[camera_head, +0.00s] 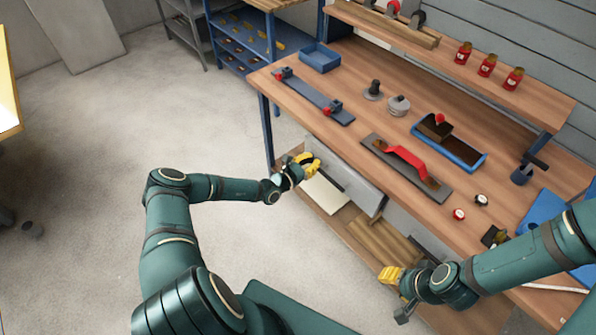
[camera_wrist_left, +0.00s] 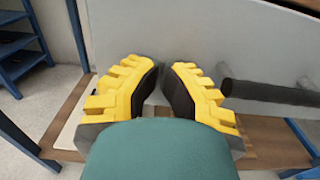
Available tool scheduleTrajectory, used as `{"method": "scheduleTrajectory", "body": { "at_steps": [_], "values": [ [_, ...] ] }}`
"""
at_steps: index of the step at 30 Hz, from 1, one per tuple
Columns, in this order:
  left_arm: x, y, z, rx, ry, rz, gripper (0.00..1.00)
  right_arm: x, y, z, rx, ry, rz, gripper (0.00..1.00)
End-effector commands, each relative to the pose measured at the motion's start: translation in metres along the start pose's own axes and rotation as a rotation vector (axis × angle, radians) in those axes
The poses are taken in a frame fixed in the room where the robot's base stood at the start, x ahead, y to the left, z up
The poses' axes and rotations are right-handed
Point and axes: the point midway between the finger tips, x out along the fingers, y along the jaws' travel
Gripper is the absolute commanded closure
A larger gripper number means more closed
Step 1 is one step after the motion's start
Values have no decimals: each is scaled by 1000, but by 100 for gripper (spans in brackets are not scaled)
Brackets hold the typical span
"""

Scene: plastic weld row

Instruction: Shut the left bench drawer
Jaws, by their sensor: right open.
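The left bench drawer (camera_head: 350,187) shows as a pale grey front under the left part of the workbench. How far it stands out from the bench is hard to tell. In the left wrist view its grey front (camera_wrist_left: 200,40) fills the upper middle, with a dark bar handle (camera_wrist_left: 265,92) at the right. My left gripper (camera_head: 312,162) is at the left end of this front, left of the handle. Its yellow fingers (camera_wrist_left: 164,68) are drawn together at the tips with nothing between them; contact with the front is unclear. My right gripper (camera_head: 388,278) is open and empty, low before the bench.
The workbench top (camera_head: 350,125) carries a blue tray (camera_head: 320,58), a red-handled tool (camera_head: 405,160) and other small items. A lower shelf (camera_head: 375,240) runs beneath the drawers. A blue rack (camera_head: 240,40) stands behind left.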

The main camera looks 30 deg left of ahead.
Motion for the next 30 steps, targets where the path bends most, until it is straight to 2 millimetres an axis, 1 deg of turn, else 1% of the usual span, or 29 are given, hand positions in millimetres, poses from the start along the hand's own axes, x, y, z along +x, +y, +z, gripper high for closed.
{"method": "scheduleTrajectory", "body": {
  "at_steps": [1, 3, 6, 10, 23, 30],
  "values": [
    [9, -1, -1, 1, 0, -2, 100, 2, 1, 0, 0, 0, 0, 53],
    [17, 0, -1, 1, 0, -1, 100, 3, 1, 0, 0, 1, 0, 53],
    [26, 0, 0, 1, 0, 0, 100, 4, 2, 0, 0, 2, 0, 53],
    [33, 0, 0, 0, 0, 0, 100, 5, 2, -1, -1, 3, 0, 53],
    [37, 0, 2, 1, -3, 1, 100, 5, 2, -1, -1, 3, 0, 53],
    [33, 4, 3, 2, -3, -1, 100, 4, 2, -1, -1, 3, 0, 53]
  ]
}}
